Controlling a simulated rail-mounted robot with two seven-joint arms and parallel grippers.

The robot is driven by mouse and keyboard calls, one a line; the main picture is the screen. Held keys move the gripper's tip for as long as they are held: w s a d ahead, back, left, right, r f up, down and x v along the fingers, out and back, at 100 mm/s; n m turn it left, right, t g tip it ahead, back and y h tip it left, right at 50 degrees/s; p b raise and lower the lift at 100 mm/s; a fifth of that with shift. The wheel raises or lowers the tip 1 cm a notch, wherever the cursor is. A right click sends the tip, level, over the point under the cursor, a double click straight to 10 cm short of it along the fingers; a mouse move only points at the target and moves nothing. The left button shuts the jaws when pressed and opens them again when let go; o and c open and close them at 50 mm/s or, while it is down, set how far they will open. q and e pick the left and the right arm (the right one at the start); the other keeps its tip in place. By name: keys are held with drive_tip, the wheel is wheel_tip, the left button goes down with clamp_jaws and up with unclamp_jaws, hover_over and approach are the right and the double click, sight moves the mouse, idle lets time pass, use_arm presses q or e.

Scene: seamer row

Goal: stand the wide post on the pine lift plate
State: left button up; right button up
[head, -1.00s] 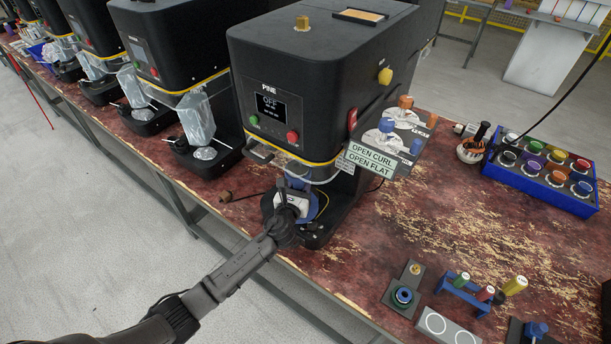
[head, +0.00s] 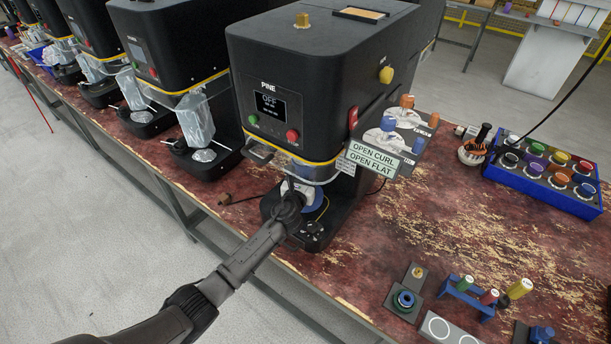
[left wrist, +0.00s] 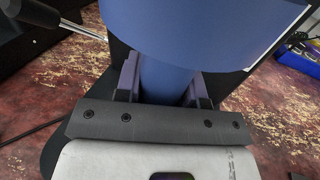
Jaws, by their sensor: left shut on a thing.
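The PINE machine (head: 285,125) stands in the middle of the head view. My left gripper (head: 296,191) reaches into its front opening, below the yellow-edged head. It is shut on a blue post (head: 313,194), mostly hidden behind the gripper in the head view. In the left wrist view the post (left wrist: 175,35) shows a broad blue upper part and a narrower neck between the fingers (left wrist: 163,85). The post's underside and the lift plate are hidden, so I cannot tell whether they touch. My right gripper is not in view.
Beside the machine are an OPEN CURL / OPEN FLAT sign (head: 372,160) and a knob panel (head: 400,130). A blue rack of coloured caps (head: 545,187) stands at right. Small fixtures and a blue holder with coloured pegs (head: 468,298) sit at front right. The bench between is clear.

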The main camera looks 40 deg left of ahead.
use_arm(q)
drive_tip(key=shift+f+b, duration=0.35)
drive_tip(key=o, duration=1.1)
drive_tip(key=shift+r+p, duration=0.3)
drive_tip(key=shift+r, duration=0.05)
drive_tip(key=shift+s+r, duration=0.1)
drive_tip(key=shift+s, duration=0.05)
drive_tip(key=p+v, duration=0.2)
drive_tip(key=v, duration=0.9)
drive_tip(key=shift+s, duration=0.3)
